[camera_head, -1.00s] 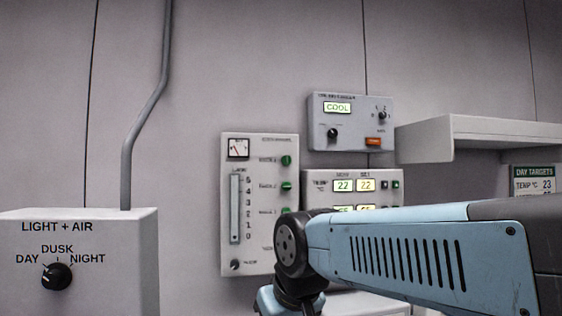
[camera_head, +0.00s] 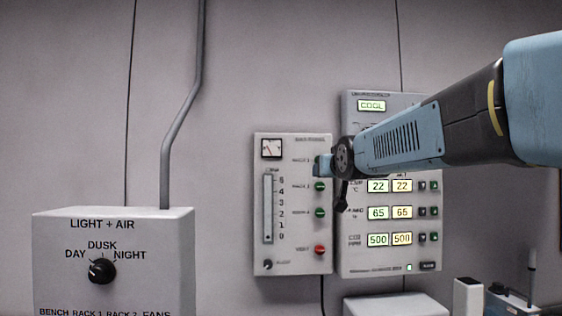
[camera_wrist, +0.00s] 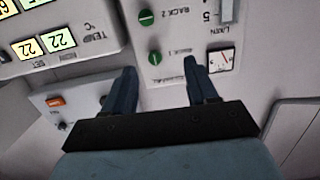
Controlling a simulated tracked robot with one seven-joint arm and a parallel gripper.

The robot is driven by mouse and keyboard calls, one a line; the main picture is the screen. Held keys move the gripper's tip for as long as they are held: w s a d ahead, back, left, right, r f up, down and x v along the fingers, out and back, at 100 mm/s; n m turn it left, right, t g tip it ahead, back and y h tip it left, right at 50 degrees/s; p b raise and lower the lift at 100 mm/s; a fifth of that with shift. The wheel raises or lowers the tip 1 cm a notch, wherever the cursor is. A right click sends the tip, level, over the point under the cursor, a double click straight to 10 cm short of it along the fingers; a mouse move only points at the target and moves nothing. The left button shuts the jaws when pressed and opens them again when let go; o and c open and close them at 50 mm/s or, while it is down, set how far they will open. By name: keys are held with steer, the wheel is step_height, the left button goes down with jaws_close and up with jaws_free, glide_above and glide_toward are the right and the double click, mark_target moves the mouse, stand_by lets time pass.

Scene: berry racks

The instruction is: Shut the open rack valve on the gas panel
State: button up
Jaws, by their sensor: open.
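The gas panel (camera_head: 293,262) is a pale upright plate on the wall with a gauge, a flow tube and a column of valve knobs. In the head view the RACK 2 valve (camera_head: 320,185), a lower green valve (camera_head: 320,212) and a red knob (camera_head: 320,250) show; my gripper (camera_head: 321,165) hides the top valve. The wrist view is upside down. There my gripper (camera_wrist: 160,66) is open and empty, its fingertips either side of the green RACK 1 valve (camera_wrist: 154,57). RACK 2 also shows there (camera_wrist: 146,17). Contact and which valve is open are unclear.
A display panel (camera_head: 378,250) with lit readings stands right of the gas panel, below the cooler box (camera_head: 355,103). A LIGHT + AIR box (camera_head: 150,245) is at the left. A grey conduit (camera_head: 168,150) rises from it; the wall between is bare.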

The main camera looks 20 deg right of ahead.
steer(key=w+d+r, duration=0.1)
steer(key=w+d, duration=0.2)
steer(key=w, duration=0.4)
steer(key=w+d+r+t+h, duration=0.1)
steer(key=w+d+r, duration=0.1)
steer(key=w, duration=0.5)
steer(key=shift+w+d+r, duration=0.15)
steer(key=shift+d+r, duration=0.1)
steer(key=shift+d, duration=0.2)
steer(key=c, duration=1)
steer(key=shift+d, duration=0.25)
steer(key=shift+c, duration=0.3)
steer(key=shift+a, duration=0.15)
